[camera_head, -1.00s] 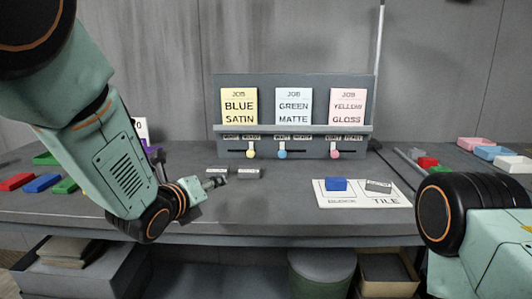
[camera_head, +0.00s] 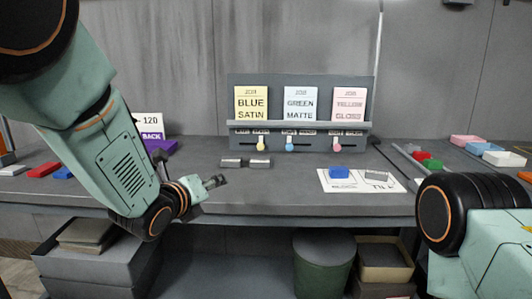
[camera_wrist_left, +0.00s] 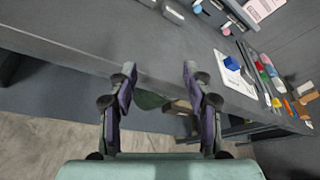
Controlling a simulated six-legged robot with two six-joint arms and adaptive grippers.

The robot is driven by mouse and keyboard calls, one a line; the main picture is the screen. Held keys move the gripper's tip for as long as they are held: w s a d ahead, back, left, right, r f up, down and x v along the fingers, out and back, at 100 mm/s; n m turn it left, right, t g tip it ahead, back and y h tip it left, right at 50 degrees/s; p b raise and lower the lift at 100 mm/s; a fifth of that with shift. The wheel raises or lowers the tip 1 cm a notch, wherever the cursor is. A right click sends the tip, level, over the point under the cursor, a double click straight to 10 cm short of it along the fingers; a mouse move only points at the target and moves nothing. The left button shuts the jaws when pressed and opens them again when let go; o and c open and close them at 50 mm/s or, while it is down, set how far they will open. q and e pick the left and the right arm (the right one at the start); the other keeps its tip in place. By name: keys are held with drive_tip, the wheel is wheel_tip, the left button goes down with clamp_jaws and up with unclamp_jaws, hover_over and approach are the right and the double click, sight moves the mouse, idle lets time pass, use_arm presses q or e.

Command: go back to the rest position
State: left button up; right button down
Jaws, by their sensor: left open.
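A blue block (camera_head: 339,172) and a grey tile (camera_head: 376,176) sit on a white mat (camera_head: 350,187) right of centre.
A rack with three job cards (camera_head: 300,102) stands at the back of the bench (camera_head: 270,200). Coloured blocks lie at both ends. A green bin (camera_head: 322,262) and open boxes (camera_head: 100,265) are below.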

use_arm(q)
drive_tip(key=s+a+f+n+g+y, duration=0.2)
drive_tip(key=s+a+f+n+g, duration=0.15)
drive_tip(key=s+f+n, duration=0.75)
drive_tip(key=s+a+f+n+g+y, duration=0.1)
drive_tip(key=s+a+f+n+g, duration=0.25)
drive_tip(key=s+f+n, duration=0.8)
drive_tip(key=s+a+f+n+g, duration=0.1)
drive_tip(key=s+f+n+g, duration=0.2)
drive_tip(key=s, duration=0.8)
drive_tip(key=s+a+f+n+g, duration=0.1)
drive_tip(key=s+f+n+g, duration=0.3)
drive_tip(key=s+f, duration=0.7)
drive_tip(key=s+n, duration=0.1)
drive_tip(key=n, duration=0.1)
drive_tip(key=shift+s+a+n+y, duration=0.2)
drive_tip(key=shift+a+n+y, duration=0.1)
drive_tip(key=shift+n+y, duration=0.1)
